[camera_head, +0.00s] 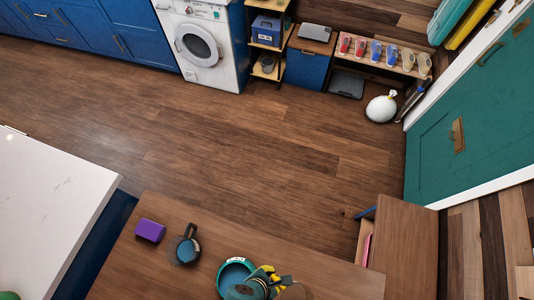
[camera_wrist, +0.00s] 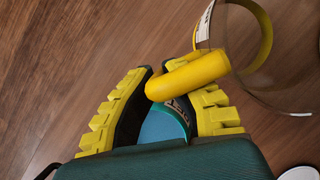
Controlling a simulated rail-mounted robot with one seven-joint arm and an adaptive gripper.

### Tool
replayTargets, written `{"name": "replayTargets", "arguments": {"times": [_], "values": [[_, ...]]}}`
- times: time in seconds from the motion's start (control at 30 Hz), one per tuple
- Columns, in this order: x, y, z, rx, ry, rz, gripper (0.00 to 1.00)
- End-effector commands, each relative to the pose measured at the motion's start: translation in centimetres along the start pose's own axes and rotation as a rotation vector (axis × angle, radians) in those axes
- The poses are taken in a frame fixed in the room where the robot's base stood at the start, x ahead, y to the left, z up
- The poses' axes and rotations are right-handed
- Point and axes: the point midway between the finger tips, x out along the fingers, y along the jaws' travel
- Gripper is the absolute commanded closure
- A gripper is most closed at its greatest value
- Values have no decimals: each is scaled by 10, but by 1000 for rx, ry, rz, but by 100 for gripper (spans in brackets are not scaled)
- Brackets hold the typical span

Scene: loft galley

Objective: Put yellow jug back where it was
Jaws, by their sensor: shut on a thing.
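In the wrist view, the yellow jug shows as a thick yellow handle (camera_wrist: 190,75) and a see-through body with a yellow rim (camera_wrist: 266,42) and a white label, to the right of the fingers. My gripper (camera_wrist: 170,98), with ridged yellow and black fingers, is shut on the handle. In the head view, my gripper (camera_head: 266,275) is at the bottom edge over the wooden table (camera_head: 320,275); the jug cannot be made out clearly there.
A purple block (camera_head: 150,230) and a dark round item with a handle (camera_head: 187,248) stand on the table, left of the bowl. A wooden cabinet (camera_head: 402,245) adjoins at right. A white counter (camera_head: 50,200) is at left. Open floor (camera_head: 240,140) lies beyond the table.

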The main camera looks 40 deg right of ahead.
Motion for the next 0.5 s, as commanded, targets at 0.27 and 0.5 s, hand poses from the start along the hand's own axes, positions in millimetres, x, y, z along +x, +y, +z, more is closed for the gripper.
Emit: {"name": "replayTargets", "arguments": {"times": [0.27,0.5], "values": [[-10,-32,25,-46,2,23,100],[-8,-31,24,-45,1,22,100]]}}
